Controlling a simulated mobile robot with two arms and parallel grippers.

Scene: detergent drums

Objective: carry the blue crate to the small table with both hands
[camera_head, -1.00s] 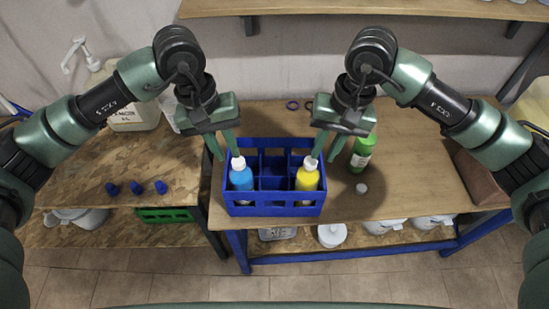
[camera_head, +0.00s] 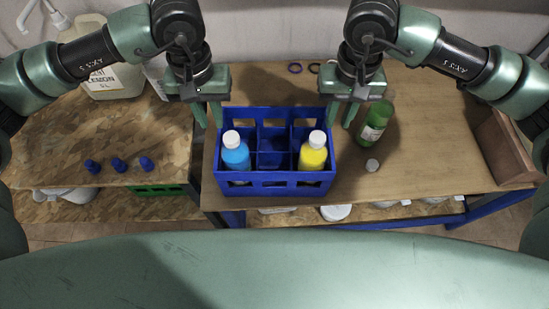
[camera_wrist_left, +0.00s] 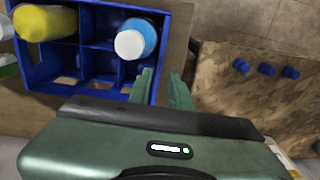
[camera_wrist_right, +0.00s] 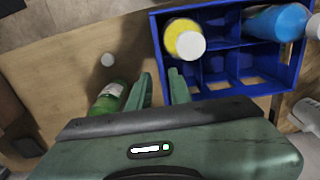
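The blue crate (camera_head: 275,184) stands on the wooden table at its left end. It holds a blue bottle (camera_head: 236,156) at left and a yellow bottle (camera_head: 312,155) at right, both white-capped; other compartments look empty. My left gripper (camera_head: 209,118) is open at the crate's left side. In the left wrist view its fingers (camera_wrist_left: 163,90) lie either side of the crate's side wall. My right gripper (camera_head: 341,116) is open at the right side, its fingers (camera_wrist_right: 160,88) likewise either side of that wall. I cannot tell whether they touch it. A chipboard-topped table (camera_head: 60,155) stands at left.
A green bottle (camera_head: 373,128) and a white cap (camera_head: 372,165) are right of the crate on the wooden table (camera_head: 430,150). Several blue caps (camera_head: 118,164) and a large white jug (camera_head: 110,75) are on the chipboard table. A brown block (camera_head: 505,150) is far right.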

